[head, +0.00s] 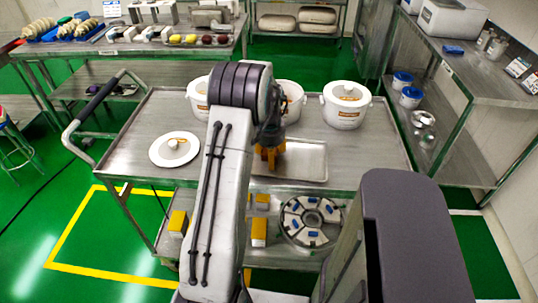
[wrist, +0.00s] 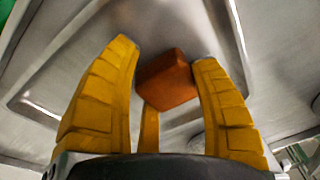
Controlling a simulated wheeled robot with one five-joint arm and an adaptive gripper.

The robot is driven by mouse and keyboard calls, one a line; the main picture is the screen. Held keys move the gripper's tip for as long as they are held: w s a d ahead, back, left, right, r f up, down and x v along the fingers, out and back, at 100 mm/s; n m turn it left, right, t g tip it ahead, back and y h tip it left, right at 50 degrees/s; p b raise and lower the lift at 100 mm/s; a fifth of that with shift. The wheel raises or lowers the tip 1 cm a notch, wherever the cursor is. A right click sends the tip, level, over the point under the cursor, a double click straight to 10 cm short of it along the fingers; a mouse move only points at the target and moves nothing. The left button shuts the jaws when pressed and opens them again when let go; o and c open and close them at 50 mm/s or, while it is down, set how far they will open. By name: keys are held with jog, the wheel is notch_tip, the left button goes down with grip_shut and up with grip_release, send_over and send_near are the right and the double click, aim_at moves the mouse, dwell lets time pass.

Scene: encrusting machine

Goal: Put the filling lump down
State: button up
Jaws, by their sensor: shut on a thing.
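The filling lump (wrist: 167,83) is a reddish-brown block. In the wrist view it sits between the yellow fingers of my gripper (wrist: 165,58), which are shut on it. A shallow metal tray (wrist: 190,30) lies beneath it. In the head view my gripper (head: 268,161) is over the left part of this tray (head: 308,160) on the steel cart. The lump cannot be told apart there from the orange fingers. I cannot tell whether the lump touches the tray.
White lidded pots stand behind the tray, including one at the right (head: 346,112). The cart's lower shelf holds yellow boxes (head: 259,232) and a round segmented part (head: 311,221). The tray's right half is bare.

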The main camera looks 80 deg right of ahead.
jog(key=shift+f, duration=0.15)
jog(key=o, duration=1.2)
jog(key=shift+r, duration=0.55)
jog(key=r+b, duration=0.1)
jog(key=r, duration=0.2)
jog(key=a+r+b, duration=0.1)
jog(key=r, duration=0.3)
jog(key=r+b, duration=0.1)
jog(key=r, duration=0.3)
jog(key=shift+a, duration=0.35)
